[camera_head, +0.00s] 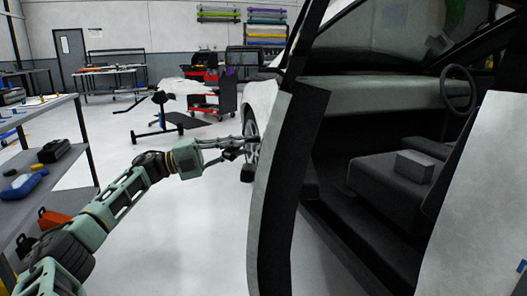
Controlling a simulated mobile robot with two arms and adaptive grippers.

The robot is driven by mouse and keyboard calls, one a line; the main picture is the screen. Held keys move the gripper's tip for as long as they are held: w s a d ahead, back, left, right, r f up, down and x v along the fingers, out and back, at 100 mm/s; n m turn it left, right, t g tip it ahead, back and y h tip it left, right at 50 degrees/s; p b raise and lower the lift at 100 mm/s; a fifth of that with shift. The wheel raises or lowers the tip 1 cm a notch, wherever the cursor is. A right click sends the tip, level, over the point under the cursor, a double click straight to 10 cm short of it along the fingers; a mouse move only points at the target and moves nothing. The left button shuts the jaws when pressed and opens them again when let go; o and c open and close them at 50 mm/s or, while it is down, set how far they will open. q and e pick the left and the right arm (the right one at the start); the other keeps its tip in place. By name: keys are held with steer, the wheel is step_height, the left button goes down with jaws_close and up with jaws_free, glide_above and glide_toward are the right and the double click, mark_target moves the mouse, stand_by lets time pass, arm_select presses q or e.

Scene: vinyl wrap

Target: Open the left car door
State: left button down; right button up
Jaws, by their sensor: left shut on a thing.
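The left car door (272,190) stands open, seen nearly edge-on, with its pale outer side to the left and dark inner edge to the right. My left gripper (245,146) reaches in from the left to the door's outer side and is shut on part of it. The exact spot held is too small to make out, and no handle can be told apart. The door opening shows a dark seat (400,180), a steering wheel (458,88) and a sill. My right gripper is not in view.
A shelf cart (60,185) with tools stands at the left, beside my left arm. A red tool cart (212,100) and a black stand (160,115) are farther back.

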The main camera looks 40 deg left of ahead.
arm_select(q)
steer(key=s+a, duration=0.3)
steer(key=a, duration=0.2)
steer(key=c, duration=2.1)
jaws_free()
steer(key=shift+w+r, duration=0.1)
steer(key=o, duration=0.4)
steer(key=shift+a, duration=0.1)
steer(key=shift+s+a, duration=0.1)
steer(key=shift+s, duration=0.1)
steer(key=v, duration=1.2)
steer(key=shift+d, duration=0.2)
